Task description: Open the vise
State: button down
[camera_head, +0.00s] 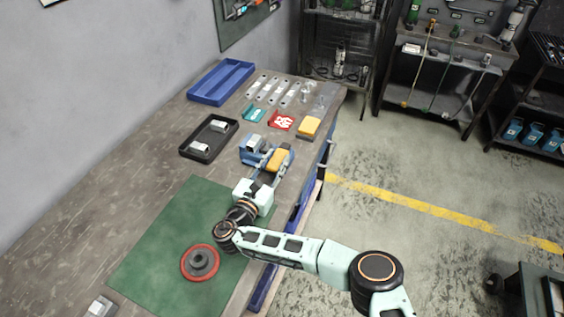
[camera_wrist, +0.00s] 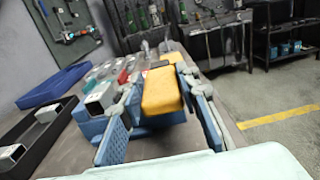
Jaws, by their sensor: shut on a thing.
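The blue vise (camera_head: 252,156) stands on the workbench beyond the green mat, near the bench's right edge. A grey metal bracket (camera_wrist: 101,97) sits at its left side in the wrist view, by the blue body (camera_wrist: 92,124). The vise's yellow handle (camera_head: 279,159) is on its right; it fills the middle of the wrist view (camera_wrist: 163,92). My gripper (camera_head: 270,167) reaches it from the near side, one finger on each side. In the wrist view my gripper (camera_wrist: 160,118) is shut on the yellow handle. The fingers hide part of the vise.
A black tray (camera_head: 186,151) with grey brackets lies left of the vise, and a blue tray (camera_head: 220,100) lies farther back. Flat metal plates, a teal bin, a red bin (camera_head: 271,123) and a yellow block (camera_head: 308,127) stand beyond. A red-rimmed round part (camera_head: 186,267) rests on the green mat (camera_head: 150,265).

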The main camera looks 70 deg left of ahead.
jog(key=shift+r, duration=0.1)
jog(key=c, duration=1.4)
grip_release()
jog(key=shift+c, duration=0.2)
jog(key=v, duration=1.2)
jog(key=shift+a, duration=0.1)
